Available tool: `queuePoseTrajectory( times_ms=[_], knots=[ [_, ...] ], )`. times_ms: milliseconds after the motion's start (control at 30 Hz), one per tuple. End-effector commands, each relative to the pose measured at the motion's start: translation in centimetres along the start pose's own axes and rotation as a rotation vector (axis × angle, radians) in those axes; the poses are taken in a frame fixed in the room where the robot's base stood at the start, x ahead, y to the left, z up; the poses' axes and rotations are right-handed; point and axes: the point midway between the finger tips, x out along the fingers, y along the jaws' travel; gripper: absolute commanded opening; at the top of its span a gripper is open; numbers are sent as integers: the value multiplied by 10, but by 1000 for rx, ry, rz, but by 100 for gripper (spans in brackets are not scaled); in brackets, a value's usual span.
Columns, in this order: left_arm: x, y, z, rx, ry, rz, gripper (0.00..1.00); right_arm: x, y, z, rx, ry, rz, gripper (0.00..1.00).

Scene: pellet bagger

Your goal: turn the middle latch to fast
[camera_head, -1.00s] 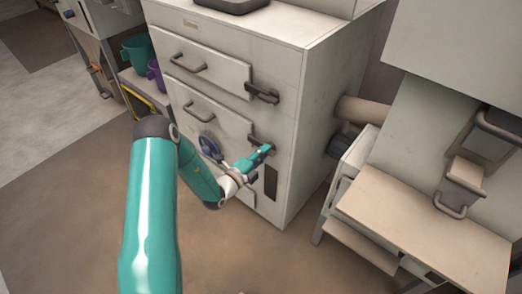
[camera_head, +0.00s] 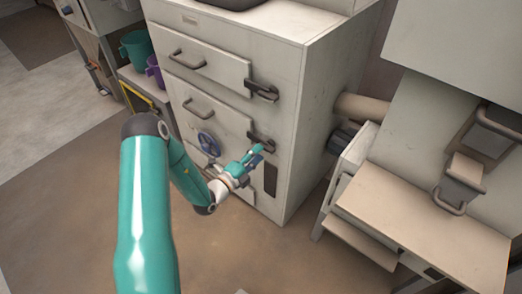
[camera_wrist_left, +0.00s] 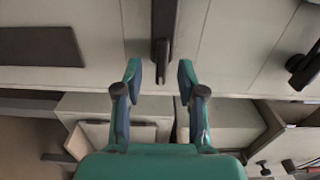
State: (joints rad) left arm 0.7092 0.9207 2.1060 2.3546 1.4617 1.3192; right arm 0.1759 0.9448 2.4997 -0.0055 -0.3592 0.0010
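The middle latch (camera_head: 261,142) is a dark bar at the right edge of the middle door (camera_head: 215,122) on the pale cabinet, in the head view. In the left wrist view the latch (camera_wrist_left: 162,45) points down the picture, its tip near the gap between my fingers. My left gripper (camera_head: 253,156) is open, just in front of and below the latch. My right gripper is not in view.
The upper latch (camera_head: 263,92) sits above on the same cabinet. A blue handwheel (camera_head: 209,144) is left of my gripper, and a dark plate (camera_head: 270,179) is below the latch. A pale table (camera_head: 425,215) stands at the right. Open floor lies in front.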

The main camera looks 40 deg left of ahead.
Motion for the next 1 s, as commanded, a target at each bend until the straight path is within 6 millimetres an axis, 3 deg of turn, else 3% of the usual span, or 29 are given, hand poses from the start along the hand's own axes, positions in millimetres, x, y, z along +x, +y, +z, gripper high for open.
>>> queuePoseTrajectory(
  times_ms=[200, 400, 600, 1000],
  knots=[
    [-46, 2, 2, -2, -6, 4, 40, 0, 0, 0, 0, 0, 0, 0],
    [-76, 2, 2, -2, -5, 4, 40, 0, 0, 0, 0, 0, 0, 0],
    [-87, 2, 1, -1, -3, 3, 40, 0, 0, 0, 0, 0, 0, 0],
    [-86, 2, 0, -1, -2, 2, 40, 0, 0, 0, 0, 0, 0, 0]
  ],
)
